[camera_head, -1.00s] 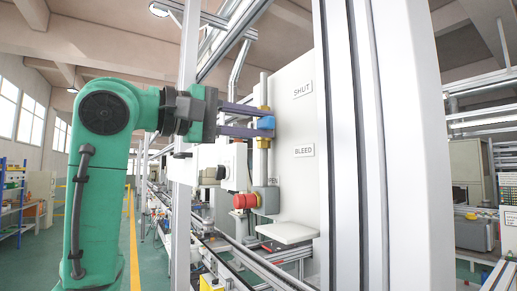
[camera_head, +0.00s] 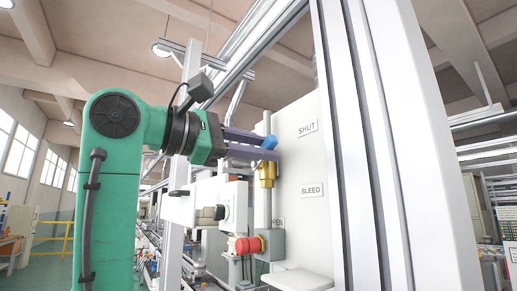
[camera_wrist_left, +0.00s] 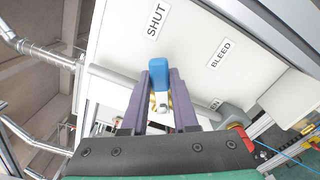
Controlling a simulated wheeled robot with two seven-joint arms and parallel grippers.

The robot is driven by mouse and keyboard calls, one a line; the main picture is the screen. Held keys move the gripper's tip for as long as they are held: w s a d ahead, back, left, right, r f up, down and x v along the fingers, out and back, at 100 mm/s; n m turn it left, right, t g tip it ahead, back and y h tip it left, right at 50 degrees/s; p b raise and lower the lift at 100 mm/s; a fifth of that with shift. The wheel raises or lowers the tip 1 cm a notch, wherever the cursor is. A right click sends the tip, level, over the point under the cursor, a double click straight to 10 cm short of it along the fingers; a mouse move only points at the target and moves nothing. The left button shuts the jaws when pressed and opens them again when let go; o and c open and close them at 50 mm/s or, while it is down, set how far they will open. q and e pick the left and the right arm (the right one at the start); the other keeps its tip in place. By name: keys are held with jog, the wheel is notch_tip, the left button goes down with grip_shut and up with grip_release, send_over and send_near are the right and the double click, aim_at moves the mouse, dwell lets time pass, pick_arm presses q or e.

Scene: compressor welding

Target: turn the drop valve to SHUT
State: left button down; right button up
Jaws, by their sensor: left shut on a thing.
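The drop valve has a blue lever (camera_head: 269,142) and a brass body (camera_head: 266,172) on a grey vertical pipe, beside a white panel (camera_head: 298,160). My left gripper (camera_head: 267,146) is shut on the blue lever. In the left wrist view the lever (camera_wrist_left: 158,72) sits between the purple fingers (camera_wrist_left: 160,78) and the brass shows below it. The SHUT label (camera_head: 307,129) is above the BLEED label (camera_head: 312,190). The lever tilts upward on the SHUT side. An OPEN label (camera_head: 278,222) lower down is partly hidden by the pipe. My right gripper is out of view.
A red knob (camera_head: 247,245) on a grey box (camera_head: 271,244) is below the valve. A white housing (camera_head: 220,205) stands left of the pipe. Tall aluminium posts (camera_head: 362,150) rise just right of the panel. A white ledge (camera_head: 298,281) juts out at the bottom.

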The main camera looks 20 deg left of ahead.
pick_arm(q)
jog(key=shift+r, duration=0.2)
jog(key=c, duration=1)
grip_release()
jog(key=shift+c, duration=0.2)
jog(key=o, duration=0.4)
jog(key=shift+d, duration=0.1)
jog(key=shift+c, duration=0.2)
jog(key=shift+w+d+f, duration=0.15)
jog(key=shift+w+d, duration=0.05)
jog(key=shift+w, duration=0.05)
jog(key=b+v, duration=0.4)
jog(key=v, duration=1)
jog(key=shift+s+a+b, duration=0.2)
jog(key=shift+s+b, duration=0.1)
jog(key=shift+w, duration=0.15)
